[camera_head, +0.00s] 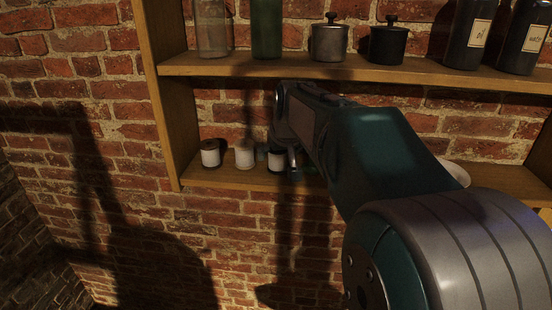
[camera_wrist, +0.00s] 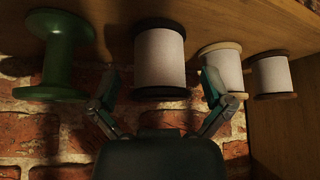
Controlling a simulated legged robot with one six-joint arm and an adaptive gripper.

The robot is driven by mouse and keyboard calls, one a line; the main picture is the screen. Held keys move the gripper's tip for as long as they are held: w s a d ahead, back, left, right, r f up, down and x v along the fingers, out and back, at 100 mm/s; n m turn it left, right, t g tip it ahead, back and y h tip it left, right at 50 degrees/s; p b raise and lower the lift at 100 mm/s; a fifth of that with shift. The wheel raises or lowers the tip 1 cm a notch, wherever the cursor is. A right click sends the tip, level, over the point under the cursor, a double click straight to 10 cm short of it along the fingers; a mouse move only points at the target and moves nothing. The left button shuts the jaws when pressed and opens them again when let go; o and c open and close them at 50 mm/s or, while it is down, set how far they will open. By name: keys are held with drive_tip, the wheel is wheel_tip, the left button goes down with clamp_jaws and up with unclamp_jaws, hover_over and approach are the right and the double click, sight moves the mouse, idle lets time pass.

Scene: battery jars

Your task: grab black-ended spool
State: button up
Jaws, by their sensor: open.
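The black-ended spool (camera_wrist: 160,58), wound with white thread, stands at the middle of the wrist view, which shows the shelf upside down. In the head view the same spool (camera_head: 276,158) is partly hidden by my arm. My gripper (camera_wrist: 160,84) is open, with one finger on each side of the spool's lower end in the picture. A gap shows between each finger and the spool. I cannot tell how far the fingertips reach along its depth. In the head view my gripper (camera_head: 293,158) is mostly hidden behind my arm.
A light-ended spool (camera_wrist: 222,66) stands close beside the right finger, with a brown-ended spool (camera_wrist: 271,74) beyond it near the shelf's side wall (camera_wrist: 290,125). A green spool (camera_wrist: 54,55) stands at the left. The upper shelf (camera_head: 300,68) holds jars, pots and bottles.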

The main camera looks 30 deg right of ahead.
drive_tip(key=shift+w+f, duration=0.4)
drive_tip(key=shift+f, duration=0.2)
drive_tip(key=c, duration=1)
drive_tip(key=shift+o, duration=0.2)
drive_tip(key=shift+r, duration=0.1)
